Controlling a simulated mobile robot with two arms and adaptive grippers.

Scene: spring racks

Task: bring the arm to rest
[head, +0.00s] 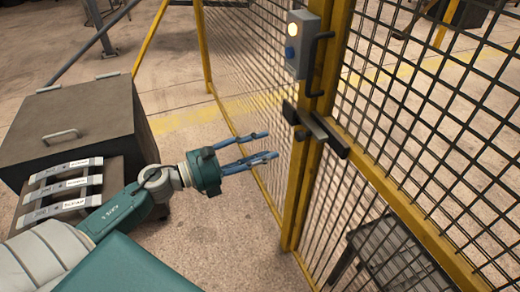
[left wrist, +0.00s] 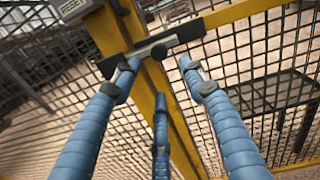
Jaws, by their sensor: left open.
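My left arm comes in from the lower left in the head view. Its left gripper (head: 268,146) is open, with blue fingers pointing right toward the yellow gate post (head: 299,180). Nothing is between the fingers. In the head view the fingertips end short of the dark latch bar (head: 322,131). In the left wrist view the open fingers of my left gripper (left wrist: 158,72) frame the latch bar (left wrist: 150,48); I cannot tell the exact gap. My right gripper is not in view.
A control box (head: 303,44) with a lit button is mounted above the latch. Yellow-framed mesh fencing (head: 440,120) fills the right. The floor (head: 235,235) below the gripper is clear.

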